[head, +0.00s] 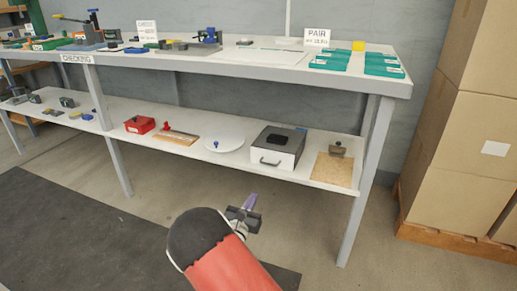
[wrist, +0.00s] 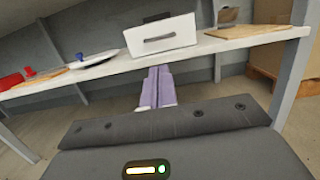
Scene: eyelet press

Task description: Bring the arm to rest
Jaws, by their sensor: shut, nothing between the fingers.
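My gripper (head: 244,211) is in front of the bench, out over the floor and lower in the head view than the lower shelf. In the wrist view its two purple fingers (wrist: 158,88) are together with nothing between them. My red and black arm comes up from the bottom of the head view. The gripper appears clear of the shelf and touches nothing that I can see.
The lower shelf (head: 120,125) holds a grey box with a handle (head: 272,158), a white plate (head: 232,143), a red box (head: 140,124) and a brown board (head: 333,171). Teal trays (head: 383,71) sit on the upper top. Cardboard boxes (head: 465,140) stand right. Floor ahead is open.

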